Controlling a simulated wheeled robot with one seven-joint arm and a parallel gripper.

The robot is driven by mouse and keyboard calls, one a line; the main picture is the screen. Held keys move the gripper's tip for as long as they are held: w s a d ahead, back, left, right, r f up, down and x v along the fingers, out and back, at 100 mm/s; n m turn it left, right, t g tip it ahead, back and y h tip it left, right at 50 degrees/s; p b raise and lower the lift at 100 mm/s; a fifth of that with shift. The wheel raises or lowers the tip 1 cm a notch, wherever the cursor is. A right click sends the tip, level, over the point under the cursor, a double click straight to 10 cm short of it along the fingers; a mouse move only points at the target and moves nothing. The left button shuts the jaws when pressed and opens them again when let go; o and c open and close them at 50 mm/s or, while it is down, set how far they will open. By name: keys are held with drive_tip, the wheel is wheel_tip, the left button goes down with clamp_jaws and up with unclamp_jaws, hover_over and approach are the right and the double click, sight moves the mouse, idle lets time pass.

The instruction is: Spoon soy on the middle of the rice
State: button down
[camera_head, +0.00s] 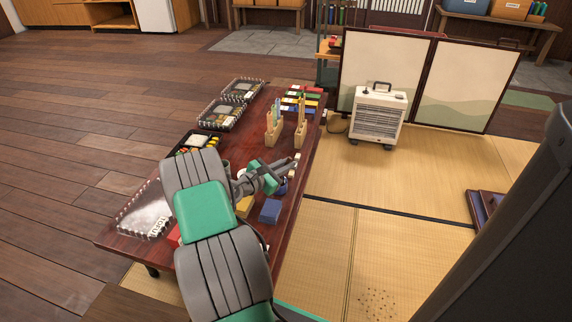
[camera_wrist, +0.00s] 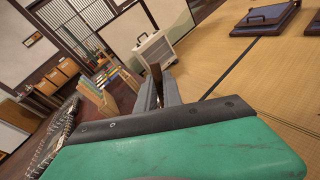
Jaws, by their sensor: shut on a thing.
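My gripper (camera_head: 280,178) is over the right part of the dark red low table (camera_head: 118,243). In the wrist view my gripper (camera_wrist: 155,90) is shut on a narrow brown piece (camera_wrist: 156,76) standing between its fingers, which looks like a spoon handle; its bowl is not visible. A black lunch box (camera_head: 183,150) with a white patch that looks like rice and yellow and red food is at the table's left side, partly behind my arm. I cannot make out the soy; small dishes near my gripper are partly hidden.
Clear-lidded boxes (camera_head: 220,116) line the table's left edge. Wooden holders (camera_head: 273,128) with upright coloured items stand mid-table. A blue block (camera_head: 270,211) lies right of my arm. A heater (camera_head: 378,115) stands on the tatami (camera_head: 400,190), mostly bare right of the table.

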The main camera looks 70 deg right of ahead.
drive_tip(key=shift+f, duration=0.45)
idle(0.6)
wheel_tip(320, 180, up, 7)
drive_tip(key=p, duration=0.7)
drive_tip(key=shift+r, duration=0.15)
